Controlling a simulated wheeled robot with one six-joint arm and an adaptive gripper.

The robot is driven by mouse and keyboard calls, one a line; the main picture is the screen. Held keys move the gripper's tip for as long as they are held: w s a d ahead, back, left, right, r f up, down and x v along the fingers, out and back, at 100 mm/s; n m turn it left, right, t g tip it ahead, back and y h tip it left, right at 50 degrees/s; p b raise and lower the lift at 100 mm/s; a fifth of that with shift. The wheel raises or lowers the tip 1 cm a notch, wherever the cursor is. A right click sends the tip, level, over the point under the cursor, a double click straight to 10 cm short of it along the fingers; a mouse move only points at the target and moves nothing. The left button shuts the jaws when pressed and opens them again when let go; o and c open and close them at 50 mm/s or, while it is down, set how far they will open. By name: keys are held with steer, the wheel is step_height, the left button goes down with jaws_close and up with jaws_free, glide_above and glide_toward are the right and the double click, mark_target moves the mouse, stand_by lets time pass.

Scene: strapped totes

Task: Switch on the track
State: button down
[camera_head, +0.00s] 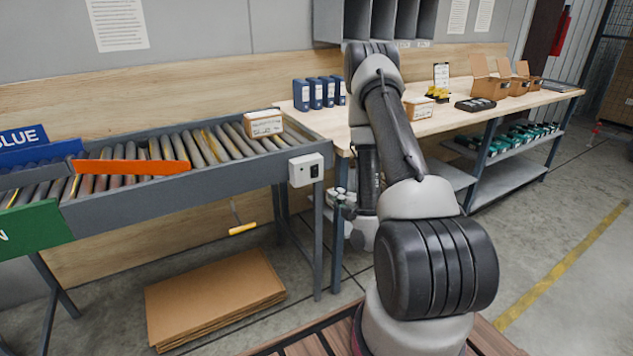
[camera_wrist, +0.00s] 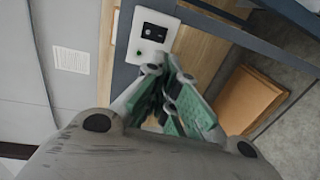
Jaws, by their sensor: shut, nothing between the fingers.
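The track is a roller conveyor (camera_head: 200,190) with a grey frame along the wall at left in the head view. A white control box (camera_head: 306,170) is fixed to its right end. In the wrist view the control box (camera_wrist: 152,40) shows a black switch panel (camera_wrist: 154,32) and a small green button (camera_wrist: 139,53). My gripper (camera_head: 342,198) hangs just right of the box in the head view. In the wrist view my gripper (camera_wrist: 164,66) is shut and empty, its green-padded fingers pointing at the box's lower edge. Whether the fingertips touch the box cannot be told.
A small carton (camera_head: 263,123) sits on the rollers near the box. An orange bar (camera_head: 130,167) lies across the conveyor. A workbench (camera_head: 460,120) with blue binders (camera_head: 301,94) stands behind my arm. Flat cardboard (camera_head: 215,298) lies on the floor below.

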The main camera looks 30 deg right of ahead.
mark_target(310, 177)
steer(key=w, duration=0.4)
steer(key=w+f, duration=0.1)
steer(key=w, duration=0.8)
steer(key=shift+w+a+f, duration=0.3)
steer(key=shift+w, duration=0.1)
steer(key=shift+w+f, duration=0.15)
steer(key=shift+w, duration=0.15)
